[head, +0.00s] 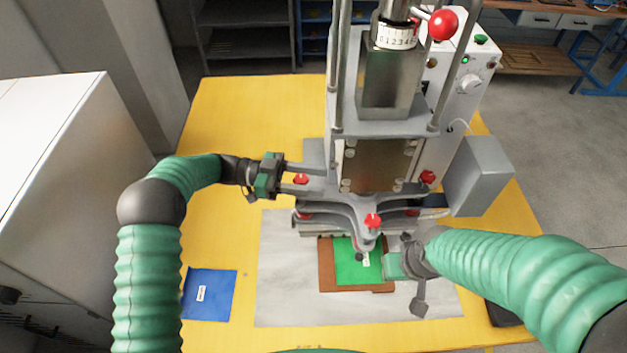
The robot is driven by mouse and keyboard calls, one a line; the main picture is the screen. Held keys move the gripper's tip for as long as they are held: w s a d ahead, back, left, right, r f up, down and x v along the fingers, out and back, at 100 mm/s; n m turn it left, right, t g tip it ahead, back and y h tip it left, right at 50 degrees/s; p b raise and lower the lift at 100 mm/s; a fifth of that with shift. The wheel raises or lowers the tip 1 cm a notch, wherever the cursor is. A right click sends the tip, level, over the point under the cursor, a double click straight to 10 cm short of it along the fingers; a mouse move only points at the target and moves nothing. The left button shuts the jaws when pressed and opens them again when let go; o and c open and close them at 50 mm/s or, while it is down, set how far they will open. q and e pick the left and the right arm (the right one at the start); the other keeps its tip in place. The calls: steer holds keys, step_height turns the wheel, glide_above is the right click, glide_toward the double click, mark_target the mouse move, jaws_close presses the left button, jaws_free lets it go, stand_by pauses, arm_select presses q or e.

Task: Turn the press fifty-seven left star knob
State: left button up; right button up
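The press (389,90) stands at the back of the yellow table. A red star knob (301,179) sits on its left side, and another red star knob (428,177) on its right. A third red knob (373,220) is at the front centre. My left gripper (312,178) reaches in from the left at the left star knob. Its two fingers are apart, with the knob showing between them; whether they touch it I cannot tell. My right gripper (392,265) is low in front of the press, beside a green sheet (346,270); its fingertips are not clear.
The green sheet lies on a brown board (326,283) over a grey mat (280,300). A blue sheet (208,305) lies at the left. A red ball handle (443,25) and grey control box (466,80) are at upper right. The table's left part (240,120) is clear.

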arm_select(q)
steer(key=shift+o, duration=0.6)
steer(key=shift+f, duration=0.1)
steer(key=shift+a, duration=0.3)
steer(key=w+a+b, duration=0.3)
steer(key=a, duration=1.3)
steer(key=shift+w, duration=0.2)
steer(key=shift+f, duration=0.1)
